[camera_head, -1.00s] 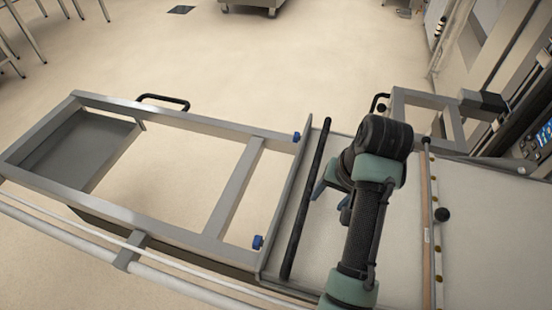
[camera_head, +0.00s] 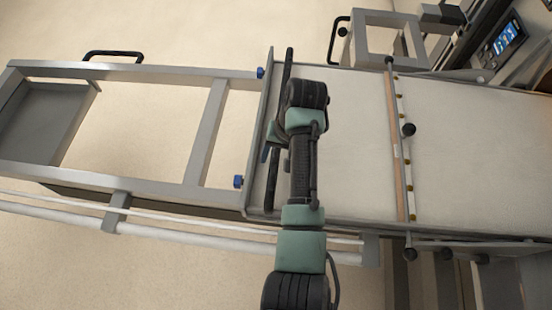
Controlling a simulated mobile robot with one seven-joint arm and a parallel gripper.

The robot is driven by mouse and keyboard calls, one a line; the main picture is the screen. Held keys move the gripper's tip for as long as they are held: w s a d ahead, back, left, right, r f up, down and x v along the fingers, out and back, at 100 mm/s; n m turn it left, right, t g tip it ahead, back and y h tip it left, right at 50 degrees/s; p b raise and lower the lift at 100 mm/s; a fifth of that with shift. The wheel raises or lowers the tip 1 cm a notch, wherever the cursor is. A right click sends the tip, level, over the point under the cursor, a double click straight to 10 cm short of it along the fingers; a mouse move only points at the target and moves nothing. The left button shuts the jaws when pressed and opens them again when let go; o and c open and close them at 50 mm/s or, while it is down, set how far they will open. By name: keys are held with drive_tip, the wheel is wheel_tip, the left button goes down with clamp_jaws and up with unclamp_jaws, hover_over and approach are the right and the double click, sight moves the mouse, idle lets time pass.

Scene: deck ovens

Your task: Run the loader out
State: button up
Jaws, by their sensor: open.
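The loader has a pale flat belt (camera_head: 352,135) in a grey metal frame (camera_head: 205,130). A grey end plate (camera_head: 259,130) crosses the belt's left end. A long black bar (camera_head: 286,68) runs along that end, just right of the plate. My arm hides part of the bar, and I cannot tell whether the bar is between the fingers.
Blue knobs (camera_head: 239,181) sit on the frame left of the end plate. A strip with black knobs (camera_head: 408,130) crosses the belt. The open frame extends left to a grey tray (camera_head: 40,125). An oven control panel (camera_head: 503,42) is at upper right.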

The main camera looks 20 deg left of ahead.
drive_tip(key=shift+a+f, duration=0.15)
drive_tip(key=shift+f, duration=0.6)
clamp_jaws()
drive_tip(key=shift+r, duration=0.1)
idle(0.8)
